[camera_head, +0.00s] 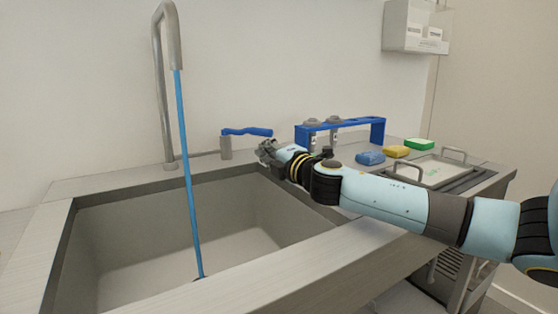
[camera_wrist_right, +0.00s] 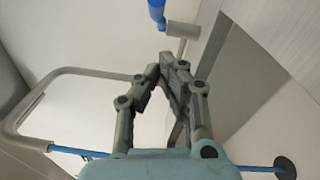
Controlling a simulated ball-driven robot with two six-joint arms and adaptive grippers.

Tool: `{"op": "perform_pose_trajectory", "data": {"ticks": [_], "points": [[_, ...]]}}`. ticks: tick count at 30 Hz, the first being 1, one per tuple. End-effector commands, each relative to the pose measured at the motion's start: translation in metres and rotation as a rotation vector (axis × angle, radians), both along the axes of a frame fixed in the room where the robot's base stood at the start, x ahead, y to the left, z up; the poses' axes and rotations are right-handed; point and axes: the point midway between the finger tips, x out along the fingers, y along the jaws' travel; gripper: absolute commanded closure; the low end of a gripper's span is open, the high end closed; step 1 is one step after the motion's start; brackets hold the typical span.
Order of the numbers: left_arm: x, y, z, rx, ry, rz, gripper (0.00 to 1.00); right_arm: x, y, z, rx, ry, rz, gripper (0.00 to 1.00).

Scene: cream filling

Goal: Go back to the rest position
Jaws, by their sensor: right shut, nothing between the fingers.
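My right gripper (camera_head: 266,152) is shut and empty over the back right part of the sink, in front of and slightly below the blue tap lever (camera_head: 247,132). In the right wrist view its fingers (camera_wrist_right: 176,62) come together with nothing held, and the lever's blue end (camera_wrist_right: 157,10) shows beyond them, apart from them. My right arm reaches in from the right across the counter. My left gripper is not in view.
A blue stream (camera_head: 186,180) runs from the tall grey tap (camera_head: 160,90) into the sink (camera_head: 120,225). Right of it stand a blue rack (camera_head: 378,130), blue, yellow and green sponges (camera_head: 396,151) and a tray with handles (camera_head: 432,172). A box (camera_head: 410,28) hangs on the wall.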

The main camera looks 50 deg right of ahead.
Motion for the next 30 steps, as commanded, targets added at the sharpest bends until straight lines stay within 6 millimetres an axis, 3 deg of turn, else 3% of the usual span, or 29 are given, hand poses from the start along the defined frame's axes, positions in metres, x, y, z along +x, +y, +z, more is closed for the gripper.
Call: {"op": "perform_pose_trajectory", "data": {"ticks": [3, 7, 19, 30], "points": [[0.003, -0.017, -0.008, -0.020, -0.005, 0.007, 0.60, -0.021, 0.002, -0.003, -0.006, 0.003, 0.004, 1.00], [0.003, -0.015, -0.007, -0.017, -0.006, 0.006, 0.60, -0.036, 0.001, -0.003, -0.003, 0.003, 0.001, 1.00], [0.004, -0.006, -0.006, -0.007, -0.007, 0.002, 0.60, -0.044, 0.001, 0.000, 0.001, -0.001, 0.000, 1.00], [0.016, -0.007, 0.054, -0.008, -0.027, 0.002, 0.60, -0.044, 0.001, 0.072, 0.000, -0.024, 0.001, 1.00]]}}
